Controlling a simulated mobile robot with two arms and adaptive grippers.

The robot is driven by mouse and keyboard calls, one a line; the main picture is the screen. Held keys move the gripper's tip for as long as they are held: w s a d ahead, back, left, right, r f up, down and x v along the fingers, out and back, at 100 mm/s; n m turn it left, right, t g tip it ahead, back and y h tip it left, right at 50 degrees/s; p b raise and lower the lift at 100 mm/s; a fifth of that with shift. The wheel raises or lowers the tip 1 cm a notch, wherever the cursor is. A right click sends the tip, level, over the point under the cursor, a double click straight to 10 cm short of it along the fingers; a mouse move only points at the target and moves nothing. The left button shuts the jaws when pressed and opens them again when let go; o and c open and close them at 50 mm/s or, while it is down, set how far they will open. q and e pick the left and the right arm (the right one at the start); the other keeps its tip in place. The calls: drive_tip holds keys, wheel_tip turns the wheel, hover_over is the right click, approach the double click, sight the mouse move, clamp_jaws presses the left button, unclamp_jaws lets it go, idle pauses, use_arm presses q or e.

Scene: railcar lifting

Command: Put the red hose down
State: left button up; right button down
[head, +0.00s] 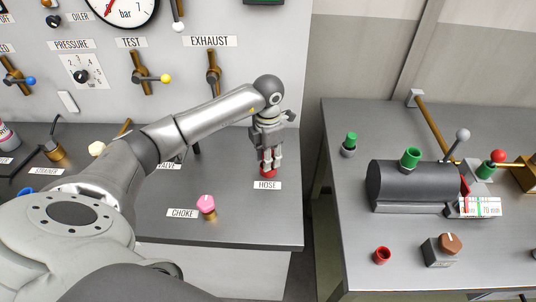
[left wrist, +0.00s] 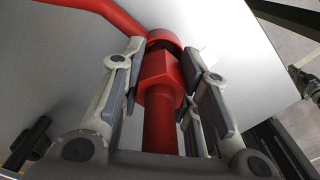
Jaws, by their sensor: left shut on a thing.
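The red hose (left wrist: 162,84) shows in the left wrist view, with a hexagonal fitting between the finger pads and a red tube running off to the upper left. My left gripper (left wrist: 163,85) is shut on this fitting. In the head view my left gripper (head: 268,158) points down over the HOSE label (head: 267,185) near the right end of the left bench. Only a small red part of the hose (head: 267,170) shows there below the fingers. I cannot tell whether it touches the bench. My right gripper is not in view.
A pink CHOKE knob (head: 207,204) stands on the left bench (head: 255,225). A gap separates it from the right bench (head: 350,255), which holds a dark cylinder (head: 400,187), a red cap (head: 382,255) and a green-topped piece (head: 350,140). A panel with levers (head: 213,72) rises behind.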

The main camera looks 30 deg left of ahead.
use_arm(q)
drive_tip(key=shift+f, duration=0.2)
drive_tip(key=o, duration=1)
drive_tip(key=shift+o, duration=0.5)
drive_tip(key=shift+r, duration=0.1)
